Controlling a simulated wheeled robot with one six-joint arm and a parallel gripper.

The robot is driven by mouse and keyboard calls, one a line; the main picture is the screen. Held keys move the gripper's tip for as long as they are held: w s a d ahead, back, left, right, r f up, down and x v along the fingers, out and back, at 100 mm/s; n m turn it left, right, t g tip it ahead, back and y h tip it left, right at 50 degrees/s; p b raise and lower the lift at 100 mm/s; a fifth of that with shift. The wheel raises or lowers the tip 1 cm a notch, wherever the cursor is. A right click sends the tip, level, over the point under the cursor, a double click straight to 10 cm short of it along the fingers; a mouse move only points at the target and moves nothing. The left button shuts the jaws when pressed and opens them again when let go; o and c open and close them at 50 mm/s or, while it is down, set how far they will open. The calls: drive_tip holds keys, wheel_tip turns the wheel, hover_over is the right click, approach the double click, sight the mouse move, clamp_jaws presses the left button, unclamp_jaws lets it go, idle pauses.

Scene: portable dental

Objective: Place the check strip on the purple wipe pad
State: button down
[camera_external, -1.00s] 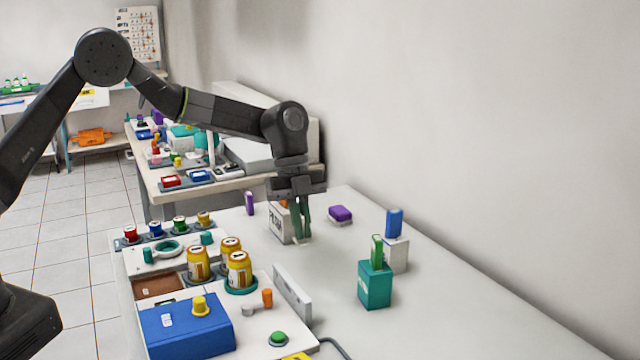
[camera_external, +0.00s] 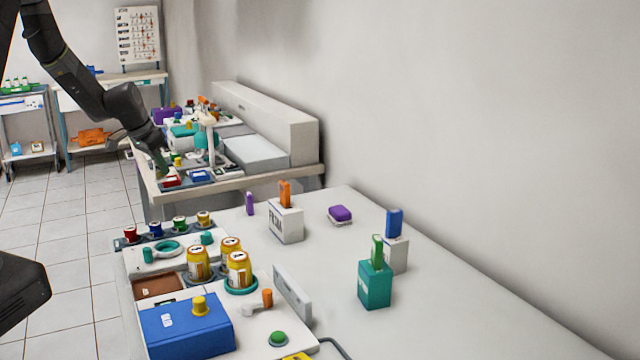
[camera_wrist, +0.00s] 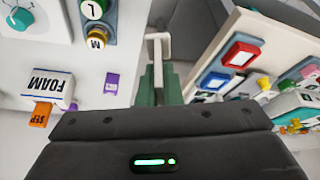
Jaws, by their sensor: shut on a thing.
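My gripper (camera_external: 163,166) is at the left, in front of the far side bench and away from the near table. In the wrist view its green fingers (camera_wrist: 160,86) are shut on a thin white T-shaped piece, likely the check strip (camera_wrist: 158,45), which sticks out past the fingertips. The strip is too small to make out in the external view. A purple block on a pale base, likely the purple wipe pad (camera_external: 340,213), lies on the near table toward the wall. Its top looks bare.
A white FOAM box (camera_external: 286,223) with an orange piece stands near the purple block. A small upright purple piece (camera_external: 250,203) is to its left. A teal box (camera_external: 375,285) stands nearer. The side bench holds red (camera_external: 171,181) and blue (camera_external: 199,176) pads.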

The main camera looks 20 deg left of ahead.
drive_tip(key=s+a+n+y, duration=0.1)
drive_tip(key=a+n, duration=0.1)
drive_tip(key=a, duration=0.3)
drive_tip(key=s+a+r+n+y+p, duration=0.1)
drive_tip(key=s+a+n, duration=0.1)
drive_tip(key=a, duration=0.3)
drive_tip(key=shift+a+r+n, duration=0.2)
drive_tip(key=shift+r+n, duration=0.1)
drive_tip(key=shift+n, duration=0.2)
